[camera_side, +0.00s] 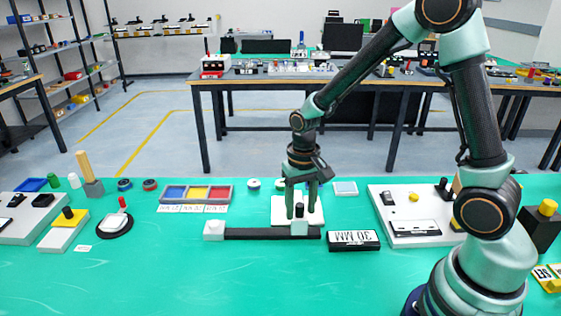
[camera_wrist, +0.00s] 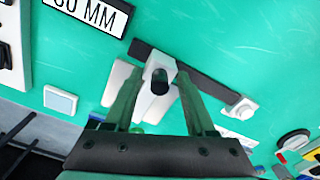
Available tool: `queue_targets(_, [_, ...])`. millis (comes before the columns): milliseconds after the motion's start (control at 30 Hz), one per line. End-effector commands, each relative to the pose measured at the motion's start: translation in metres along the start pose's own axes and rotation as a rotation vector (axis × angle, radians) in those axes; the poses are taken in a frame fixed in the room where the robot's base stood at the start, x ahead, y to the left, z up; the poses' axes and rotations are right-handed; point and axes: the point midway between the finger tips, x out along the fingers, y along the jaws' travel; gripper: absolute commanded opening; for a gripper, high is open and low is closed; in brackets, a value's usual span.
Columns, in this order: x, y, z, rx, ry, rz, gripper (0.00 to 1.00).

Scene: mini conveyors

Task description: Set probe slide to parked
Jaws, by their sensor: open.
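The probe slide has a low black rail (camera_side: 258,234) on the green table, with a white end block (camera_side: 213,230) at its left end. A white carriage (camera_side: 299,229) with a dark knob sits near the rail's right end, below my gripper (camera_side: 301,207). In the wrist view, the carriage's dark round knob (camera_wrist: 159,76) lies between the two fingers of my gripper (camera_wrist: 160,80), which are open and spread on either side. I cannot tell whether either finger touches it. The rail (camera_wrist: 205,80) and far end block (camera_wrist: 242,108) also show there.
A white plate (camera_side: 284,205) lies behind the carriage. A black-and-white "30 MM" block (camera_side: 353,240) stands just right of the rail. A white panel (camera_side: 420,229) with controls is farther right. A tray (camera_side: 195,186) of coloured compartments is behind left. The table in front is clear.

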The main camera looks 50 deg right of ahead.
Motion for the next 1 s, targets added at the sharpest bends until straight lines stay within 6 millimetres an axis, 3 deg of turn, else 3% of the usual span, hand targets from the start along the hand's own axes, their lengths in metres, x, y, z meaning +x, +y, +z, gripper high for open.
queue_targets(167, [0.0002, 0.0, 0.0001, 0.0, 0.0, 0.0, 0.56])
queue_targets(200, [0.0002, 0.0, 0.0001, 0.0, 0.0, 0.0, 0.52])
queue_targets(333, [0.0, 0.0, 0.0001, 0.0, 0.0, 0.0, 0.02])
queue_targets(367, [0.0, 0.0, 0.0001, 0.0, 0.0, 0.0, 0.0])
queue_targets(1000, [-0.0005, -0.0001, 0.0, 0.0, 0.0, 0.0, 0.0])
